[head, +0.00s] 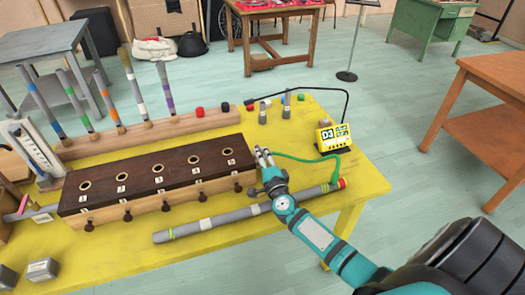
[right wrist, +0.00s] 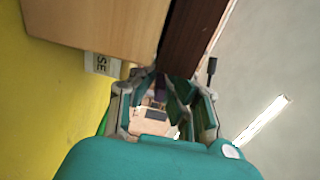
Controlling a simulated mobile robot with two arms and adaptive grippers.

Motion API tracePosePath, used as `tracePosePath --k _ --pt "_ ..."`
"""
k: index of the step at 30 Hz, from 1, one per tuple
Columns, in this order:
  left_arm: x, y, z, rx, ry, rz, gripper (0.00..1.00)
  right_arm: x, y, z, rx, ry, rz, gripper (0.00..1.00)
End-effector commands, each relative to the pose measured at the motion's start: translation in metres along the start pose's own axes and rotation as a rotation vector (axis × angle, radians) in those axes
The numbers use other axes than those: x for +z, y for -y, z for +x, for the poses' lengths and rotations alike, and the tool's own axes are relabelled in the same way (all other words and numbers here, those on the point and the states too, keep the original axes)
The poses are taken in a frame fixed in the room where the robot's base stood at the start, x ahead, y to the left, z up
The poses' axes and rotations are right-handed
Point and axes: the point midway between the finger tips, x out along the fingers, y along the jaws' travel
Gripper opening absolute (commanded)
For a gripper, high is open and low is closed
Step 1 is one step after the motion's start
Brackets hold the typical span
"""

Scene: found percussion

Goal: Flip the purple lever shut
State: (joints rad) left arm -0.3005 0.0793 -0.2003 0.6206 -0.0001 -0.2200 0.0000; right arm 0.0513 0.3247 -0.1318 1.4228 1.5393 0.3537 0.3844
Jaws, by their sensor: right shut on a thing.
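The long wooden box (head: 160,208) with a dark top and a row of round holes lies on the yellow table (head: 350,190). My right gripper (head: 263,155) is at the box's right end. In the right wrist view its fingers (right wrist: 162,100) close around a small purple piece (right wrist: 161,87), which I take to be the purple lever, mostly hidden by the fingers. The lever cannot be made out in the head view. My left gripper is not in view.
A grey tube (head: 205,223) lies along the table's front, under my right arm. A yellow device (head: 332,137) with a green cable stands to the right. Banded tubes (head: 164,90) stand in a wooden rail behind the box.

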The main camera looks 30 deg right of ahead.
Motion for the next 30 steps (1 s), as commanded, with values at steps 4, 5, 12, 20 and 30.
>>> tracePosePath --k 4,5,12,20,30 --pt "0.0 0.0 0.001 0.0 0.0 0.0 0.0 -0.001 -0.001 0.0 0.0 -0.001 0.0 0.0" --pt "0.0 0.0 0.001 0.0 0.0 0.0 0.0 -0.001 -0.001 0.0 0.0 -0.001 0.0 0.0" --pt "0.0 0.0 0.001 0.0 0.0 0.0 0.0 -0.001 -0.001 0.0 0.0 0.001 0.0 0.31" --pt "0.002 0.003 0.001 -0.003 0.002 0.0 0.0 0.0 -0.001 -0.002 0.0 0.002 0.001 0.31" --pt "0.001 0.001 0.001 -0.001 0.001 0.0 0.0 0.0 -0.003 -0.057 0.004 0.002 0.001 0.31"
